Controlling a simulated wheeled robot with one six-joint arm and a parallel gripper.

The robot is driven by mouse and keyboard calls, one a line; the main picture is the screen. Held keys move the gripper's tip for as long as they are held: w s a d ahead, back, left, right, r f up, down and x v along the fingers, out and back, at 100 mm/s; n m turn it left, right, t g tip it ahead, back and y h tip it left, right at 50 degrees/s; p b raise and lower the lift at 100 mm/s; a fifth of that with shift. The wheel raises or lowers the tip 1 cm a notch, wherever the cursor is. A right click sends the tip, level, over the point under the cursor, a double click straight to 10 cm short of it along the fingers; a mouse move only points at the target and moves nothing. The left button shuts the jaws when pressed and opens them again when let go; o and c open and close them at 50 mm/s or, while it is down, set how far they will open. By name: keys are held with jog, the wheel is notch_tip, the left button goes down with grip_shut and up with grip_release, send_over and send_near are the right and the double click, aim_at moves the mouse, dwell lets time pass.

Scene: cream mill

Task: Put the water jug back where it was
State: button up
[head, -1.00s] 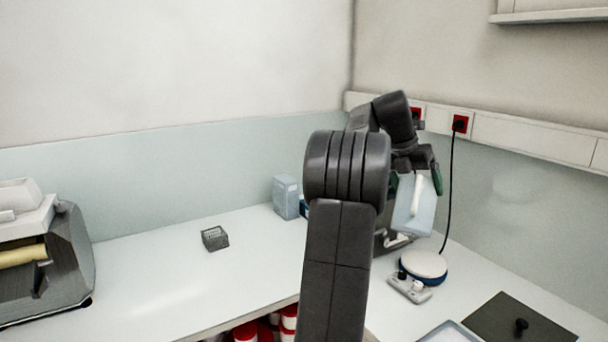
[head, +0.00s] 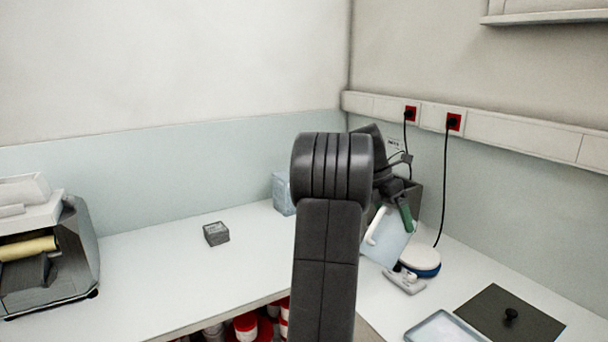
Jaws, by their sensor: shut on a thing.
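The water jug (head: 389,243) is a pale, translucent blue vessel with a white handle (head: 377,225). It is tilted and hangs from my gripper (head: 405,212), right of my dark forearm. One green-edged finger shows at the top of the jug; the other finger is hidden. My gripper is shut on the jug. The jug appears in front of a round white device with a blue base (head: 420,261); I cannot tell how high it is above the counter. My arm hides part of the counter behind it.
A pale blue box (head: 283,194) stands at the back wall. A small grey box (head: 216,234) sits on the open counter at left. A grey machine (head: 68,262) stands far left. A dark board with a black knob (head: 492,325) and a shallow tray (head: 443,329) lie front right. Cords hang from the sockets.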

jog(key=s+a+f+m+y, duration=0.2)
jog(key=a+f+m, duration=0.5)
jog(key=f, duration=0.4)
jog(key=s+a+f+m+g+y, duration=0.1)
jog(key=s+a+f+m+y, duration=0.1)
jog(key=a+f+m, duration=0.6)
jog(key=s+a+f+m+y, duration=0.2)
jog(key=a+f+m, duration=0.5)
jog(key=f, duration=0.8)
jog(key=shift+s+a+f+m+y, duration=0.15)
jog(key=shift+s+a+m+y, duration=0.25)
jog(key=shift+y, duration=0.3)
